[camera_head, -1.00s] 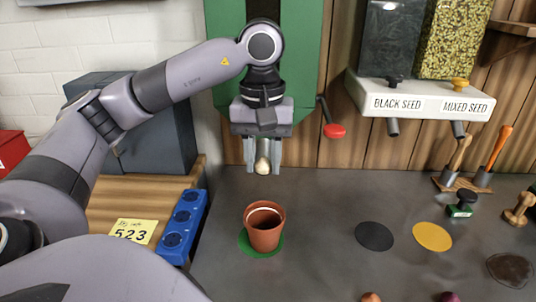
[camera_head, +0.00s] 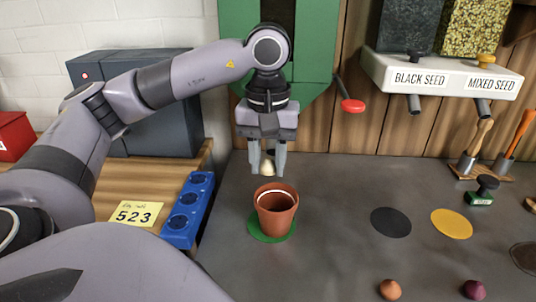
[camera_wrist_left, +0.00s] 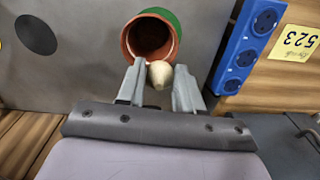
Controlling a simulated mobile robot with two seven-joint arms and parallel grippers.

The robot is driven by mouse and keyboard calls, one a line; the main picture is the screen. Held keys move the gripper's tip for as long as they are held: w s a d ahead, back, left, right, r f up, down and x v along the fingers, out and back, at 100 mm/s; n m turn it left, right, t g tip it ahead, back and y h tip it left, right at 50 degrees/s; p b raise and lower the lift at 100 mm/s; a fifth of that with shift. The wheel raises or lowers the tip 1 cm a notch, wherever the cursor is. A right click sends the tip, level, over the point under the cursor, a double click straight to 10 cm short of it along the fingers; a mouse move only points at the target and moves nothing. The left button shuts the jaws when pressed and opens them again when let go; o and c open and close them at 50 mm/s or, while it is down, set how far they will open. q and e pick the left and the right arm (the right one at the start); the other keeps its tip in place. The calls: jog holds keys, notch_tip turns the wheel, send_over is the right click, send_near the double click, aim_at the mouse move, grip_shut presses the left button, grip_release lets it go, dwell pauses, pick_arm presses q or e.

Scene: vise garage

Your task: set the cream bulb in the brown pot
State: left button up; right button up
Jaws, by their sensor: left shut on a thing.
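The brown pot (camera_head: 277,216) stands upright on a green round mat (camera_head: 257,231) on the grey bench. A pale ring shows inside its rim. My left gripper (camera_head: 267,172) points down and is shut on the cream bulb (camera_head: 268,166). It holds the bulb above the pot, a little behind the opening. In the left wrist view the bulb (camera_wrist_left: 161,73) is between the fingertips (camera_wrist_left: 160,78), and the pot's mouth (camera_wrist_left: 149,38) lies just beyond it. The bulb is outside the pot. My right gripper is not in view.
A blue socket strip (camera_head: 188,210) lies left of the pot. Black (camera_head: 391,222) and yellow (camera_head: 452,224) discs lie to its right. Two bulbs, orange-brown (camera_head: 390,289) and purple (camera_head: 474,290), are at the front. A red-knobbed lever (camera_head: 352,105) juts out behind.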

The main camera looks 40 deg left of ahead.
aim_at(268, 160)
pick_arm(q)
jog(key=shift+f, duration=0.15)
jog(key=o, duration=1.1)
jog(key=shift+r, duration=0.3)
notch_tip(268, 160, up, 6)
jog(key=shift+r+p, duration=0.1)
jog(key=shift+p, duration=0.7)
jog(key=shift+r, duration=0.25)
jog(key=shift+f, duration=0.1)
